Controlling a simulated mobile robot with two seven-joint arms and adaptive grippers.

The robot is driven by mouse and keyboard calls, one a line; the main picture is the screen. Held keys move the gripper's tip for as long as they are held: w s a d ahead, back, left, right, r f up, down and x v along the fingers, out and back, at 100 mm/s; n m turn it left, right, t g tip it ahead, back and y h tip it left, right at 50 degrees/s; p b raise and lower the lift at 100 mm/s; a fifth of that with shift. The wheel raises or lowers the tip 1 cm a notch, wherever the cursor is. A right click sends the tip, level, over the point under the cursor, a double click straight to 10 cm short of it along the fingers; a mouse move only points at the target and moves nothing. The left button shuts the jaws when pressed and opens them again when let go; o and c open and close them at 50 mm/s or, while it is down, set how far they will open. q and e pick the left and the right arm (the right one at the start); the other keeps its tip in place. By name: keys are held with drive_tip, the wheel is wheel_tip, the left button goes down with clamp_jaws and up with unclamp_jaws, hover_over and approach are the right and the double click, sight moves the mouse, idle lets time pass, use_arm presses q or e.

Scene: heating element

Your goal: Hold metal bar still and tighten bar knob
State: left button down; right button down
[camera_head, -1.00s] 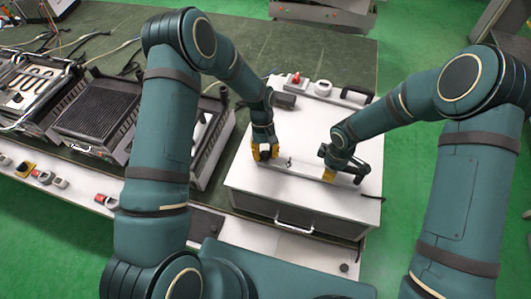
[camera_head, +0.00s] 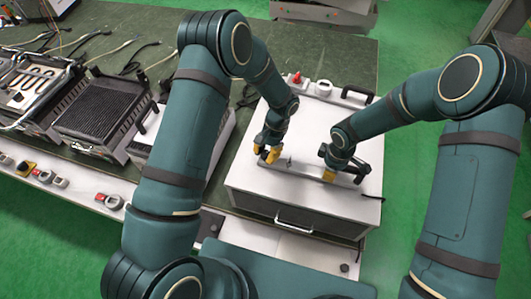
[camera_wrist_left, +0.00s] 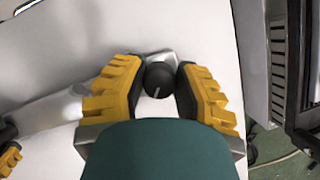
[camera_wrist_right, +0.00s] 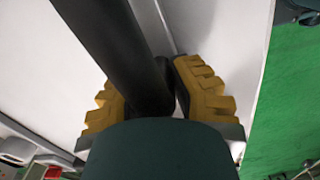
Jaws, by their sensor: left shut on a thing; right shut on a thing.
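The metal bar (camera_head: 307,174) lies along the front of the white box top (camera_head: 310,130). It also shows in the left wrist view (camera_wrist_left: 45,113), running off to the left. The round black bar knob (camera_wrist_left: 159,79), with a white mark, sits between the yellow fingers of my left gripper (camera_wrist_left: 160,88), which is shut on it. In the head view my left gripper (camera_head: 267,154) is at the bar's left end. My right gripper (camera_head: 329,175) is at the bar's right part. In the right wrist view a thick black handle-like part (camera_wrist_right: 135,60) runs between its fingers and hides the contact.
A drawer-like handle (camera_head: 294,220) is on the box front. A red button (camera_head: 296,79), a white round part (camera_head: 323,88) and a black handle (camera_head: 357,93) are at its back. Grill units (camera_head: 98,115) stand to the left on the table.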

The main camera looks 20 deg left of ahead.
use_arm(q)
drive_tip(key=m, duration=0.2)
drive_tip(key=m+t+y, duration=0.1)
drive_tip(key=m, duration=0.1)
drive_tip(key=shift+s+a+m+y, duration=0.1)
drive_tip(key=shift+a+m+y, duration=0.1)
drive_tip(key=shift+m+y, duration=0.1)
use_arm(e)
drive_tip(key=shift+d, duration=0.2)
use_arm(q)
drive_tip(key=shift+a+m+t+y, duration=0.1)
drive_tip(key=shift+m+t+y, duration=0.3)
drive_tip(key=shift+m, duration=1.1)
drive_tip(key=c, duration=0.6)
unclamp_jaws()
drive_tip(key=shift+c, duration=0.2)
drive_tip(key=shift+d, duration=0.2)
use_arm(e)
drive_tip(key=shift+a, duration=0.1)
use_arm(q)
drive_tip(key=shift+w+d+r, duration=0.1)
drive_tip(key=shift+w+r, duration=0.1)
drive_tip(key=shift+r, duration=0.1)
drive_tip(key=v, duration=1.1)
drive_tip(key=shift+s+r, duration=0.2)
drive_tip(key=shift+r, duration=0.05)
use_arm(e)
drive_tip(key=shift+a, duration=0.1)
